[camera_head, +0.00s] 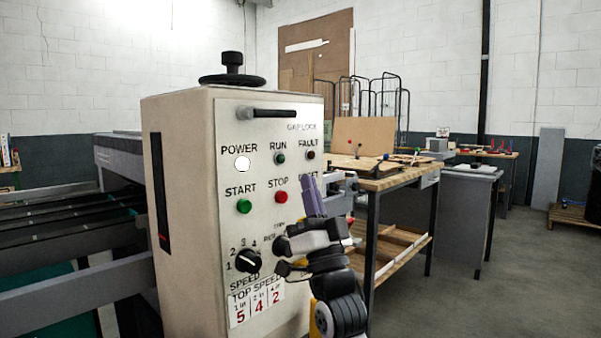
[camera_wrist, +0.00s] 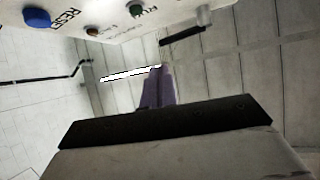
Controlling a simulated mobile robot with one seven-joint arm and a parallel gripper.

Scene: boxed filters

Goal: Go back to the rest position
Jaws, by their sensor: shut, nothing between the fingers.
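My gripper (camera_head: 312,194) is in front of the right side of the control panel (camera_head: 225,112) in the head view. Its purple fingers point up and are closed together with nothing between them. In the wrist view the shut fingers (camera_wrist: 160,87) show in the middle, apart from the panel. The panel carries a white POWER lamp (camera_head: 242,163), a green START button (camera_head: 244,206), a red STOP button (camera_head: 281,196) and a black speed knob (camera_head: 247,261). My gripper and arm hide part of the panel's right side, and the RESET label is partly covered.
A black handwheel (camera_head: 231,79) tops the cabinet, and a black handle bar (camera_head: 273,113) sticks out near the panel's top. A machine bed with rails (camera_head: 75,285) lies to the left. A wooden workbench (camera_head: 385,178) stands behind right. Open floor (camera_head: 480,295) lies at the right.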

